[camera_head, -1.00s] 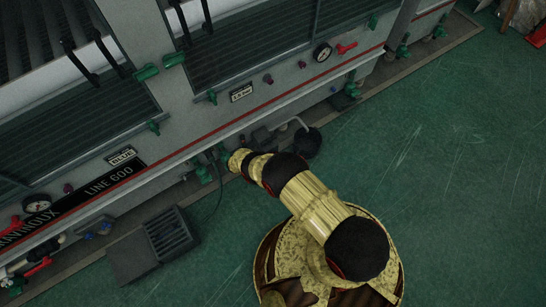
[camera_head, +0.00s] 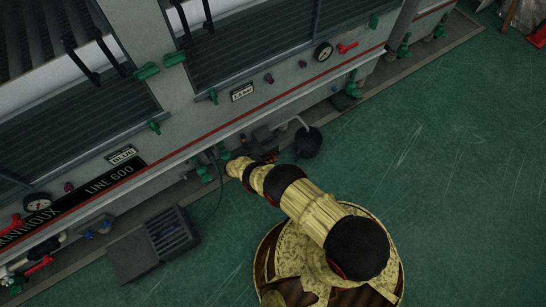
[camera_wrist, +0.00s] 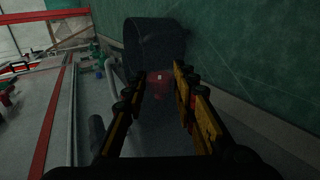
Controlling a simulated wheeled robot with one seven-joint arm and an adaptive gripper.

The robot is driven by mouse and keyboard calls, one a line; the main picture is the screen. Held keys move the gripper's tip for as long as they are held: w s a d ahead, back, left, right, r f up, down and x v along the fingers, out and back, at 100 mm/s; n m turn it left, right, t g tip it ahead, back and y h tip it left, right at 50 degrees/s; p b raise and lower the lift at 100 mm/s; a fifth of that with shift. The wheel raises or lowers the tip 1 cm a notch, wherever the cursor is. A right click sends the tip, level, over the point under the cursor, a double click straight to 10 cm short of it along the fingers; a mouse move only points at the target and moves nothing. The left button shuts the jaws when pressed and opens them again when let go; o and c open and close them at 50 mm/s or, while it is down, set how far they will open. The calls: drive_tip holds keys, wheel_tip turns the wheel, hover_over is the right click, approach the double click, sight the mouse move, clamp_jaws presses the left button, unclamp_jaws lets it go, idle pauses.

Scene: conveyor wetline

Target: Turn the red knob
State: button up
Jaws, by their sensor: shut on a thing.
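A red knob (camera_wrist: 157,78) with a small pale spot shows dimly between my fingertips in the wrist view. My gripper (camera_wrist: 159,84) has one yellow-and-black finger on each side of it and is shut on it. How far the knob is turned I cannot tell. In the head view my gripper is small and dark at the end of the arm, low against the machine's front, and I cannot make out the knob there.
A black bucket-like container (camera_head: 308,143) stands close to the right of my gripper; it also shows in the wrist view (camera_wrist: 153,45). The long grey machine (camera_head: 225,126) runs along the left. A dark crate-like box (camera_head: 172,233) lies on the floor. The green floor (camera_head: 450,190) at right is clear.

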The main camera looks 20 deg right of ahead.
drive_tip(key=o, duration=1.2)
drive_tip(key=shift+c, duration=0.2)
drive_tip(key=v, duration=1.2)
drive_tip(key=shift+f, duration=0.1)
